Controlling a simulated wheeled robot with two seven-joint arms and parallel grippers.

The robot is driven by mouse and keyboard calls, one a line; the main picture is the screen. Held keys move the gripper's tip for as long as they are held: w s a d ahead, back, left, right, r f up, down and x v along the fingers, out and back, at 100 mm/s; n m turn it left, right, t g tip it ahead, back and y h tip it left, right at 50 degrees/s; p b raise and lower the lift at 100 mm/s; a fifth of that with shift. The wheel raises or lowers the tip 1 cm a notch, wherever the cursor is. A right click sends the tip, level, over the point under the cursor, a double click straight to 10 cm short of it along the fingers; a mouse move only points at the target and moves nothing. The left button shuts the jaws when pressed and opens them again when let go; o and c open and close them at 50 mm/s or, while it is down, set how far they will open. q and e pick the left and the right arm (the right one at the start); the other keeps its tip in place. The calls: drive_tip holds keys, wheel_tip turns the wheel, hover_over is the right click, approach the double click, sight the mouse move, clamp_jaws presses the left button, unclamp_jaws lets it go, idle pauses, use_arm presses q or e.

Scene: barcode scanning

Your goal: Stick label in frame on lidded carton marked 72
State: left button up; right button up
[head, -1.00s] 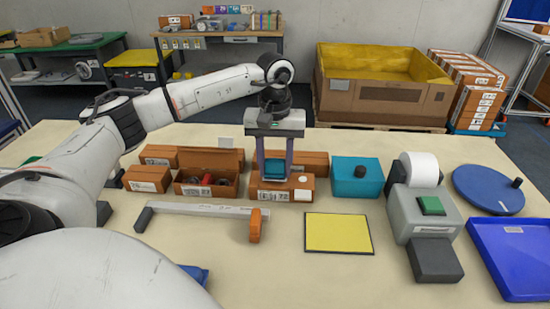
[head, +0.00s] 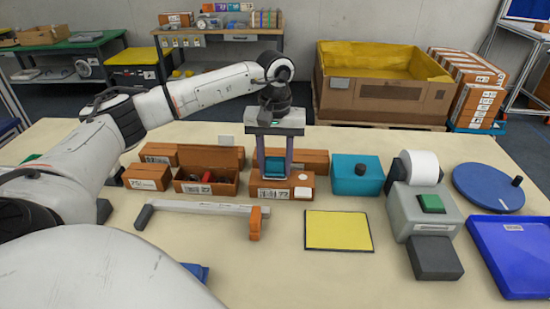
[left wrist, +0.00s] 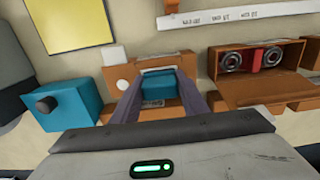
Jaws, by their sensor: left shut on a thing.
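The lidded carton marked 72 (head: 270,194) is a brown box near the middle of the table. My left gripper (head: 276,171) points down over its lid and is shut on a small teal block (left wrist: 158,88). The block is at the lid; whether it touches cannot be told. One white spot (head: 303,176) shows on the lid to the right of the block, and another (head: 303,192) shows low at the carton's front right. A label under the block, if any, is hidden. My right gripper is not in view.
An open carton (head: 207,183) with small parts stands left, beside closed cartons (head: 146,177). A teal box with a dark knob (head: 357,177) and a label printer (head: 425,215) stand right. A measuring rail (head: 200,208) and a yellow mat (head: 338,230) lie in front. The front middle is clear.

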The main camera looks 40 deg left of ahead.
sight(275, 159)
use_arm(q)
drive_tip(key=shift+f+b, duration=0.4)
drive_tip(key=shift+f, duration=0.3)
idle(0.6)
drive_tip(key=shift+r, duration=0.1)
wheel_tip(275, 159, up, 2)
drive_tip(key=shift+p, duration=0.45)
drive_tip(key=shift+r, duration=2.45)
